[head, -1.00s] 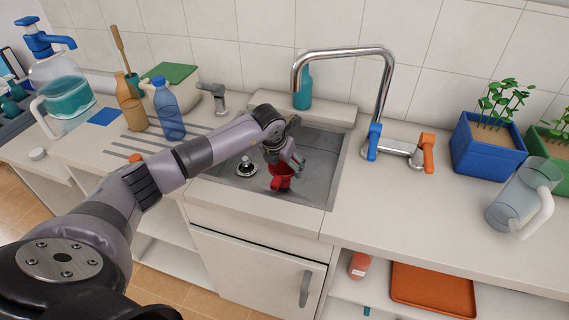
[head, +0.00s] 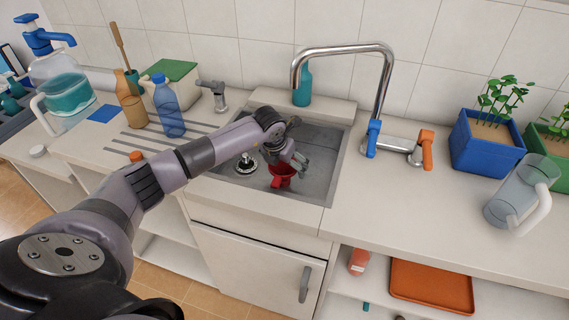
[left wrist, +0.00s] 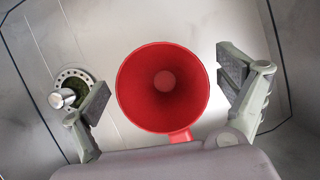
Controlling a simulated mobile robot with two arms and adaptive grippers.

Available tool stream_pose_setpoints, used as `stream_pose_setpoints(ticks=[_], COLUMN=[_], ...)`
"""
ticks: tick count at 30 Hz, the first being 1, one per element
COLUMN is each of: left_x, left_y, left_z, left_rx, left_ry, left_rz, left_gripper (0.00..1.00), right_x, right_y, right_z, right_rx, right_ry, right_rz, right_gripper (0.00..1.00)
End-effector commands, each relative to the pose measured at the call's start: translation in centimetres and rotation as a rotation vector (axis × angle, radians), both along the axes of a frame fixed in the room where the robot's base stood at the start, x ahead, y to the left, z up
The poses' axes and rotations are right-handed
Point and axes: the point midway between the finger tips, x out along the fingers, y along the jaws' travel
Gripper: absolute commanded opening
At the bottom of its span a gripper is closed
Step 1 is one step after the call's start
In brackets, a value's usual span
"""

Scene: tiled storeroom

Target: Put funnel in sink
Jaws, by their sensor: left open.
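The red funnel (head: 281,176) is inside the metal sink (head: 318,188), in the basin's front part. In the left wrist view the funnel (left wrist: 163,88) shows its wide round mouth toward the camera, with a small tab at its lower edge. My left gripper (head: 297,165) is down in the basin at the funnel. In the left wrist view the left gripper (left wrist: 165,85) has its fingers spread, one on each side of the funnel, with gaps to it. The arm hides part of the basin. My right gripper is not in view.
The drain fitting (head: 246,164) lies left of the funnel. A tall chrome faucet (head: 387,85) rises behind the sink's right side. A blue bottle (head: 168,108) stands on the left counter. A clear pitcher (head: 508,205) and a blue planter (head: 486,143) stand on the right counter.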

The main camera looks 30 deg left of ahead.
Motion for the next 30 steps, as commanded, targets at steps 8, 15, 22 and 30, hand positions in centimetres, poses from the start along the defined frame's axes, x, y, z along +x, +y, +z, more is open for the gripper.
stream_pose_setpoints(ticks=[8,15,22,30], left_x=[-0.4,-2.2,-3.9,-4.6], left_y=[0.1,-0.1,-0.3,-0.4], left_z=[1.2,5.7,9.7,11.3], left_rx=[0.001,0.001,0.001,0.0], left_ry=[-0.003,-0.005,-0.003,0.0], left_rz=[0.0,-0.002,-0.001,0.0], left_gripper=[0.93,0.93,0.93,0.93], right_x=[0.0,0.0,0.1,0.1], right_y=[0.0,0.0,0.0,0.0], right_z=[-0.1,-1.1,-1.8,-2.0], right_rx=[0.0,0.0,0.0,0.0], right_ry=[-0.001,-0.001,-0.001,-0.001], right_rz=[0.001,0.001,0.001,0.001], right_gripper=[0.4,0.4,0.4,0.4])
